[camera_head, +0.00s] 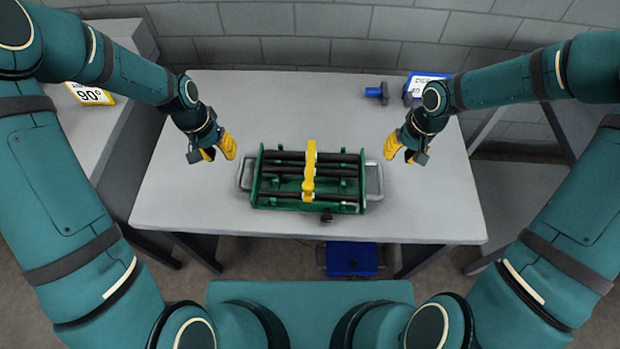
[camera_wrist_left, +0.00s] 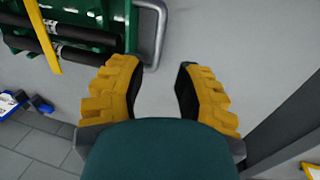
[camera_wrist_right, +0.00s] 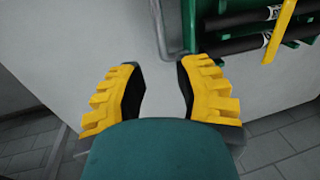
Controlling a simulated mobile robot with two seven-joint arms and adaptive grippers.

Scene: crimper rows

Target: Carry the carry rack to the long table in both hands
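The carry rack (camera_head: 256,192) is a green tray with grey loop handles at both ends, lying on the grey table (camera_head: 420,205). Several black bars lie in it, with a yellow piece (camera_head: 310,172) across the middle. My left gripper (camera_head: 217,154) is open and empty, above and behind the left handle (camera_head: 244,176). In the left wrist view its spread yellow fingers (camera_wrist_left: 157,88) are near that handle. My right gripper (camera_head: 403,153) is open and empty, above and behind the right handle (camera_head: 374,180). In the right wrist view the handle (camera_wrist_right: 166,30) lies beyond the spread fingers (camera_wrist_right: 160,88).
A blue part (camera_head: 375,92) and a blue-and-white sign (camera_head: 428,84) are at the table's back right. A side table (camera_head: 108,122) with a yellow "90°" sign (camera_head: 90,94) stands at the left. A blue object (camera_head: 352,259) is below the front edge. The table around the rack is mostly clear.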

